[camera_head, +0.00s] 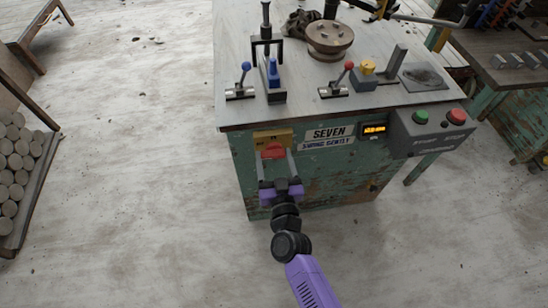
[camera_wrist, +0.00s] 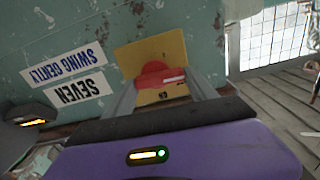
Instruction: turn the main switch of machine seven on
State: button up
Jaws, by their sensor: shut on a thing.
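The main switch is a red rotary knob (camera_head: 273,151) on a yellow plate (camera_head: 273,136) on the front of the green machine (camera_head: 330,165), left of the label "SEVEN" (camera_head: 330,132). In the wrist view the red knob (camera_wrist: 160,75) stands on its yellow plate (camera_wrist: 150,54), with a pale bar across it. My gripper (camera_head: 275,156) reaches up to the knob, its two fingers on either side of it and shut on it. The fingers hide part of the knob and the plate's lower marking.
A grey box with a green button (camera_head: 420,117) and a red button (camera_head: 456,116) is at the machine's right. A lit orange display (camera_head: 374,129) sits beside the label. Levers with a blue knob (camera_head: 246,67) and a red knob (camera_head: 349,66) stand on top.

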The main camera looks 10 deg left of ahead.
jog(key=m, duration=0.3)
jog(key=shift+d+m, duration=0.1)
jog(key=shift+m, duration=0.2)
jog(key=m, duration=0.4)
jog(key=shift+d+r+m, duration=0.1)
jog(key=shift+m, duration=0.2)
jog(key=m+b, duration=0.1)
jog(key=m, duration=0.3)
jog(key=shift+w+d+m, duration=0.1)
jog(key=shift+d+m, duration=0.05)
jog(key=shift+m, duration=0.15)
jog(key=shift+d+m+b, duration=0.15)
jog(key=shift+m+b, duration=0.55)
jog(key=shift+m, duration=1.5)
jog(key=o, duration=1.4)
jog(key=shift+c, duration=0.2)
